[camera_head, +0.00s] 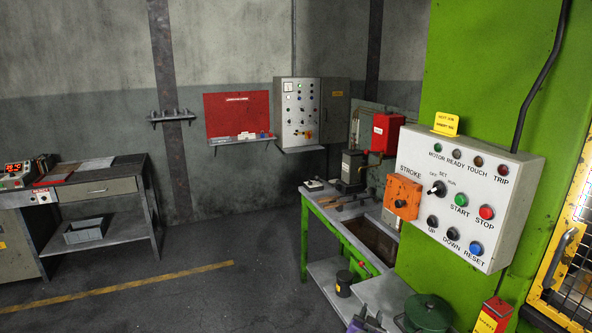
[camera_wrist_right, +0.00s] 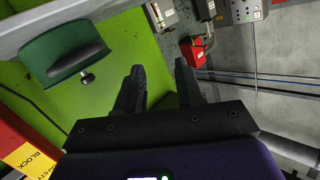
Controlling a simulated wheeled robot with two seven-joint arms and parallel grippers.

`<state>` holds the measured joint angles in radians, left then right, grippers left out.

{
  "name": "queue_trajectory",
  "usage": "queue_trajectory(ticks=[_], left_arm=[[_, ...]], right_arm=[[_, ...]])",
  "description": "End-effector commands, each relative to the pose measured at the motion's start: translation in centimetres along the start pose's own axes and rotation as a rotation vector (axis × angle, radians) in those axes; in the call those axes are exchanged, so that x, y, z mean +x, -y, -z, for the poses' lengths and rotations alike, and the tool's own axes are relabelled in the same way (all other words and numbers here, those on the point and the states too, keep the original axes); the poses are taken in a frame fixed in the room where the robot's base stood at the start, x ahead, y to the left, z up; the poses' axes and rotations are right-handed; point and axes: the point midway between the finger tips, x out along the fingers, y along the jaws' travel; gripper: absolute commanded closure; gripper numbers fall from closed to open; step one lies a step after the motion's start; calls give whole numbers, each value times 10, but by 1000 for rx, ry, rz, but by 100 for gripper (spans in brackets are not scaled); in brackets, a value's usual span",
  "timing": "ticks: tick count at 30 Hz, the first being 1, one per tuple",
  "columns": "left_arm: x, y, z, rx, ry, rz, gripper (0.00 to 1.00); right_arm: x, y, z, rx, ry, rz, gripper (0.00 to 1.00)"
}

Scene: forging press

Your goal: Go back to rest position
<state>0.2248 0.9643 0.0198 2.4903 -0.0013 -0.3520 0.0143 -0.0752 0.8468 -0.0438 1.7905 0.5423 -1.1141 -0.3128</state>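My right gripper (camera_head: 368,318) shows at the bottom edge of the head view, purple with dark fingers, left of a round green lidded object (camera_head: 428,312). In the right wrist view my right gripper (camera_wrist_right: 158,85) has its two dark fingers apart with nothing between them. The green object (camera_wrist_right: 66,48) lies to the left of the fingers there, apart from them. My left gripper is in neither view.
A control box (camera_head: 465,195) with buttons and an orange stroke unit (camera_head: 402,197) hangs on the green press (camera_head: 490,70). A green-framed bench (camera_head: 345,235) stands left of it. A red and yellow safety block (camera_head: 493,315) is at lower right.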

Motion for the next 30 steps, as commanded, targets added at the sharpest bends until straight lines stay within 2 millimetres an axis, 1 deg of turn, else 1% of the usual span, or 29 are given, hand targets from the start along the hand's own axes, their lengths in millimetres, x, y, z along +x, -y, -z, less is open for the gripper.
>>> queue_trajectory(ticks=[1,2,3,5,6,8,9,11,12,13,14,15,17,18,21,24,25,27,30], left_arm=[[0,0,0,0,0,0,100],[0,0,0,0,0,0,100],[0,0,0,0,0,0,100],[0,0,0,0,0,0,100],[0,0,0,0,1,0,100],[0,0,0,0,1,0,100],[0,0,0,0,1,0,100],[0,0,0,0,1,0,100],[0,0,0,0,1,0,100],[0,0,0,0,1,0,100],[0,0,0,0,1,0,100],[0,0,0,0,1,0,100],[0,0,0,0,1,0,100],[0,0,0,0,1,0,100],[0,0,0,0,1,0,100],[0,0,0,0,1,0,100],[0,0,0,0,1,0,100],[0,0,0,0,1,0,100],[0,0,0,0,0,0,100]], right_arm=[[-11,-9,-38,-21,111,31,63],[-19,-12,-60,-30,175,51,63],[-31,-18,-87,-41,264,76,63],[-54,-28,-127,-55,396,109,63],[-71,-34,-151,-61,484,128,63],[-100,-45,-185,-68,618,152,63],[-122,-53,-206,-72,707,167,63],[-158,-64,-233,-76,842,187,63],[-183,-71,-249,-76,931,197,63],[-202,-77,-259,-78,996,205,63],[-221,-82,-268,-77,1060,210,63],[-246,-89,-278,-78,1141,218,63],[-280,-98,-288,-77,1250,227,63],[-301,-103,-293,-76,1313,232,63],[-340,-112,-298,-76,1433,242,63],[-362,-117,-299,-74,1500,246,63],[-365,-118,-300,-74,1510,248,63],[-369,-119,-300,-75,1522,249,63],[-370,-119,-300,-75,1523,249,63]])
